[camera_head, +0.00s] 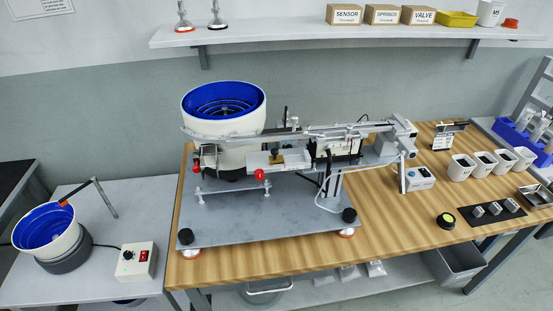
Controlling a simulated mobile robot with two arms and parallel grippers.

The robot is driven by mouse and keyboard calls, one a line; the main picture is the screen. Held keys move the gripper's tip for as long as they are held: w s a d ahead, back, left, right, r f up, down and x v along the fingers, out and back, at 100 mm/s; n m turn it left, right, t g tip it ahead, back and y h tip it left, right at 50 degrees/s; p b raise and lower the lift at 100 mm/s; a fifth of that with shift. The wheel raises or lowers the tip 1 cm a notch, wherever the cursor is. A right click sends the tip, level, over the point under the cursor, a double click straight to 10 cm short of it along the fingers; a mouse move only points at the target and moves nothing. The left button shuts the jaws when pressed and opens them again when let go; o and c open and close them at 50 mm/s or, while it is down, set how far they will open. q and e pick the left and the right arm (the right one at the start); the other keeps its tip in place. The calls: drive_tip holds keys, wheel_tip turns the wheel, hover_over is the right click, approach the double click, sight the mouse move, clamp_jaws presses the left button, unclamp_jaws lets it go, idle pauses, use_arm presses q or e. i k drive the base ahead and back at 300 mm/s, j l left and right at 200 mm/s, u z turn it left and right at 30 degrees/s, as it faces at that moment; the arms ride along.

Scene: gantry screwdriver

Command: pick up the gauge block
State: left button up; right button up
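Three small grey metal blocks sit in a row on a dark mat (490,222) at the right front of the wooden table. They are the left block (478,211), the middle block (495,208) and the right block (511,205). They look like gauge blocks, but they are too small to tell apart or to read any marking. Neither of my grippers is in view, and nothing touches the blocks.
A round black and yellow item (446,220) lies left of the mat. Several white cups (460,168) stand behind it, and a metal tray (537,195) is to its right. The feeder machine's grey base plate (265,222) fills the table's left half. Bare wood (400,225) lies between.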

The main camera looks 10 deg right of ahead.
sight(478, 212)
drive_tip(key=z, duration=1.8)
